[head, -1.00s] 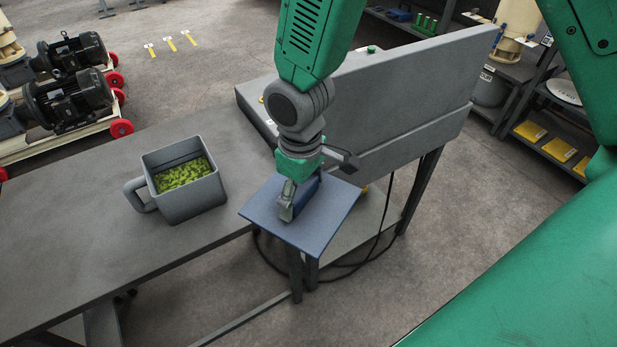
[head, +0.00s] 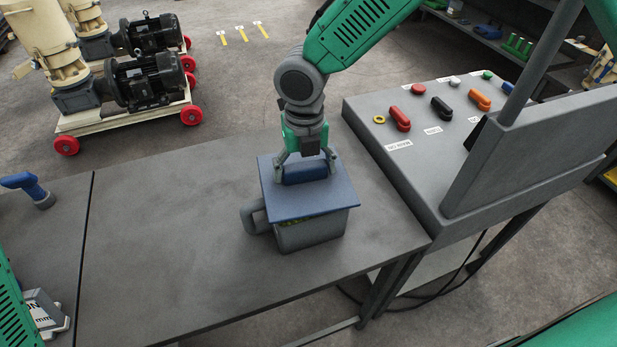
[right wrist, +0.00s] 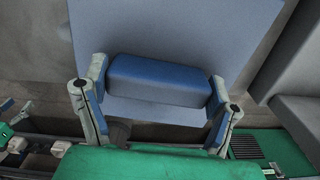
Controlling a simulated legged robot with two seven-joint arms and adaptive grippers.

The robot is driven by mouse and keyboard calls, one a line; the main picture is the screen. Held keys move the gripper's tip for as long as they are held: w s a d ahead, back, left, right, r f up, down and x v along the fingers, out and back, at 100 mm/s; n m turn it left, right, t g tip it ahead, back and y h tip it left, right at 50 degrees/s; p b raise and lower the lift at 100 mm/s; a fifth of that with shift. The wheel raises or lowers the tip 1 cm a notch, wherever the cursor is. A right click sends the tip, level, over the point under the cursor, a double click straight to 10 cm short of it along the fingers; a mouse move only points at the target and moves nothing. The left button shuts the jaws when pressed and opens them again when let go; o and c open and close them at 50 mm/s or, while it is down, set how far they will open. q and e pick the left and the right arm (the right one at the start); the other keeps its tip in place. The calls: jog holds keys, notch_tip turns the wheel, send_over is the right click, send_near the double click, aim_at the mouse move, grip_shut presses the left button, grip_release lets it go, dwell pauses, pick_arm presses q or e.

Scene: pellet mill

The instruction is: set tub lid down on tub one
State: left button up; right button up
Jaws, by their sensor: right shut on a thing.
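The tub lid (head: 312,200) is a flat blue plate with a raised blue handle block. My right gripper (head: 306,172) is shut on that handle, with a finger at each end; the right wrist view shows the same grip on the handle (right wrist: 160,80). The lid is over the grey tub (head: 312,236), which stands upright on the table with its side handle to the left. A strip of green pellets shows under the lid's near edge, so a gap is visible there. The lid hides most of the tub's rim.
The grey table (head: 170,240) is clear around the tub. A control box (head: 400,165) with coloured knobs and an upright grey panel (head: 530,165) stands to the right. A blue-handled object (head: 28,187) is at the far left.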

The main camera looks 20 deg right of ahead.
jog(key=shift+w+a+r+n, duration=0.1)
jog(key=shift+w+n, duration=0.45)
jog(key=shift+n, duration=0.05)
jog(key=shift+d, duration=0.2)
jog(key=shift+a+r+p, duration=0.1)
jog(key=shift+a+p, duration=0.05)
jog(key=shift+p, duration=0.3)
jog(key=shift+a, duration=0.2)
jog(key=shift+d, duration=0.25)
jog(key=shift+f, duration=0.2)
jog(key=shift+f, duration=0.3)
